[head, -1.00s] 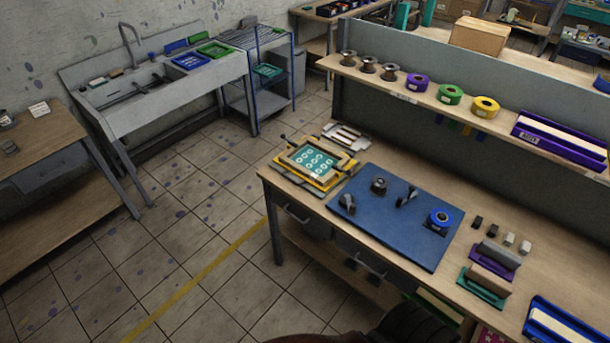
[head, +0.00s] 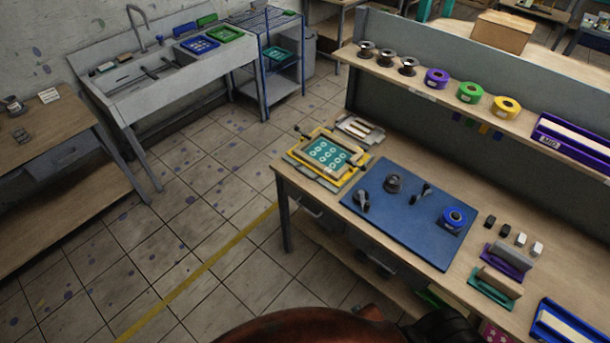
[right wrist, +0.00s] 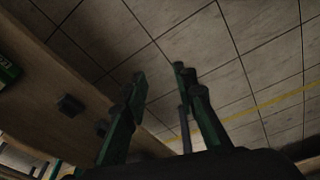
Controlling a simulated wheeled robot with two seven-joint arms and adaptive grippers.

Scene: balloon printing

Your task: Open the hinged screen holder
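The hinged screen holder (head: 328,156) sits at the left end of the workbench in the head view. It has a yellow and wooden frame around a teal screen with pale round marks, and the frame lies flat over its base. My right gripper (right wrist: 162,88) shows in the right wrist view with its two fingers apart and nothing between them. It points down toward the tiled floor beside the bench, well away from the holder. My left gripper is not in view.
A blue mat (head: 408,212) with small dark tools and a blue tape roll (head: 454,218) lies right of the holder. A shelf (head: 440,92) with spools and tape rolls runs behind. A metal tray (head: 360,129) stands behind the holder. The floor (head: 190,215) left of the bench is clear.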

